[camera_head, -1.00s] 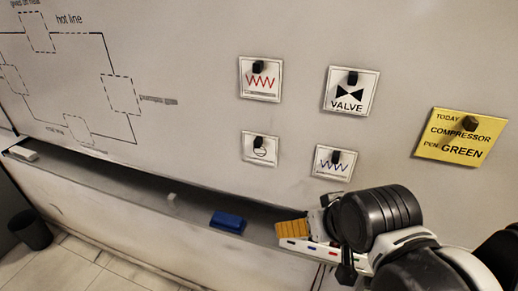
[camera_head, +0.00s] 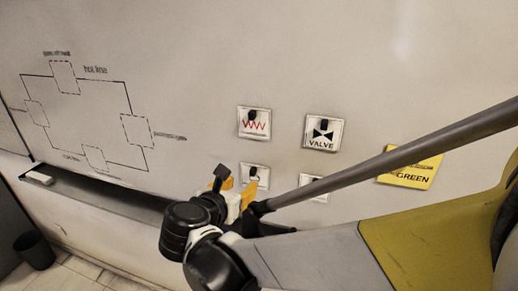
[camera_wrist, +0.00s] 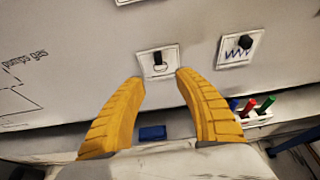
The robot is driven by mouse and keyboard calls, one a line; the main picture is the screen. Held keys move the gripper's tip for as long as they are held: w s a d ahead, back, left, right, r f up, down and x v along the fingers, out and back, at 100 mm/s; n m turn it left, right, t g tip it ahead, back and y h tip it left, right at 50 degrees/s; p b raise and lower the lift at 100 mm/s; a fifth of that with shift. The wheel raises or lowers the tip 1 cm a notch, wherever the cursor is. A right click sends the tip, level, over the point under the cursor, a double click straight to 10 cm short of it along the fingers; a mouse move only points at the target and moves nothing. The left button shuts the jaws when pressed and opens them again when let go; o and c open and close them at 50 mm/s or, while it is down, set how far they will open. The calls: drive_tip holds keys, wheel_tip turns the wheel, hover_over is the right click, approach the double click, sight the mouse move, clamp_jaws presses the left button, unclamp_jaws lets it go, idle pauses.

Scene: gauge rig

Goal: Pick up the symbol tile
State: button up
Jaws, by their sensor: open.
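Several white symbol tiles with black knobs are on the whiteboard. The lower-left tile (camera_head: 262,171), with a partly hidden round symbol, is just beyond my gripper (camera_head: 238,186). In the wrist view this tile (camera_wrist: 147,66) lies ahead of the gap between the yellow fingers of my gripper (camera_wrist: 160,77), which is open and empty. The red zigzag tile (camera_head: 248,130) is above it and the VALVE tile (camera_head: 316,143) is at upper right. The blue zigzag tile (camera_wrist: 228,59) is to its right in the wrist view; my arm mostly hides it in the head view.
A yellow note (camera_head: 415,180) is at right, partly behind my arm. The ledge (camera_head: 110,197) runs below the board. A blue eraser (camera_wrist: 152,133) and coloured markers (camera_wrist: 250,105) show below in the wrist view. A dashed-box diagram (camera_head: 90,118) is at left.

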sight(252, 176)
drive_tip(key=x, duration=1.1)
drive_tip(key=shift+a+p, duration=0.15)
drive_tip(key=shift+p, duration=0.15)
drive_tip(key=shift+s, duration=0.1)
clamp_jaws()
